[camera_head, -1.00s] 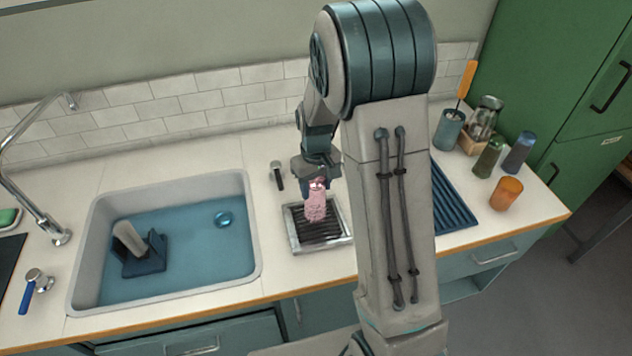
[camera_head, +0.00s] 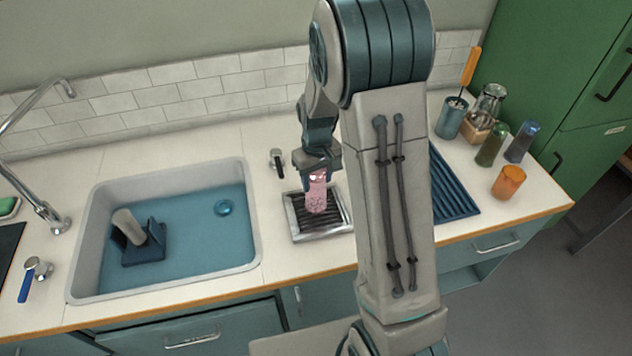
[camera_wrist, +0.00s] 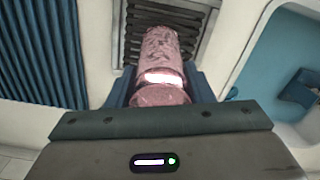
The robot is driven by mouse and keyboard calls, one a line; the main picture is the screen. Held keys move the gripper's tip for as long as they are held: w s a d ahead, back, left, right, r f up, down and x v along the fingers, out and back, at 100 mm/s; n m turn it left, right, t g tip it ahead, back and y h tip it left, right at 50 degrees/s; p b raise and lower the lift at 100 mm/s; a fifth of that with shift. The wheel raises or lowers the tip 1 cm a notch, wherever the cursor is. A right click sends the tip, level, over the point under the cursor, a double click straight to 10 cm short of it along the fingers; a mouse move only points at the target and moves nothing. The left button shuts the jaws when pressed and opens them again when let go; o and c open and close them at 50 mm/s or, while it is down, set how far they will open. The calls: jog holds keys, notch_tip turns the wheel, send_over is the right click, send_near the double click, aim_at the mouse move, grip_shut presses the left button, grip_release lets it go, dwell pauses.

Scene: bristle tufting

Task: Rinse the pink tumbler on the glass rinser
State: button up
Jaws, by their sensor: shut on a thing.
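The pink tumbler (camera_head: 316,197) is held by my gripper (camera_head: 317,176) over the glass rinser (camera_head: 293,231), a metal tray with a dark slatted grate. In the wrist view the pink tumbler (camera_wrist: 162,55) lies between the two blue fingers of my gripper (camera_wrist: 160,92), which are shut on it. Part of the rinser's grate (camera_wrist: 188,18) shows behind it. In the head view the tumbler is roughly upright. I cannot tell whether its lower end touches the grate.
The sink (camera_head: 256,215) with a dark blue brush block (camera_head: 145,248) is to the left. A small black-handled tap (camera_head: 276,158) stands behind the rinser. A blue ribbed mat (camera_head: 455,200), an orange tumbler (camera_head: 508,183), and green (camera_head: 491,146) and blue (camera_head: 522,142) glasses are to the right.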

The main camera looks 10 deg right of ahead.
jog(key=shift+f+b, duration=0.45)
jog(key=shift+f, duration=0.2)
dwell(1.4)
jog(key=shift+r+p, duration=2.25)
jog(key=shift+r, duration=1.3)
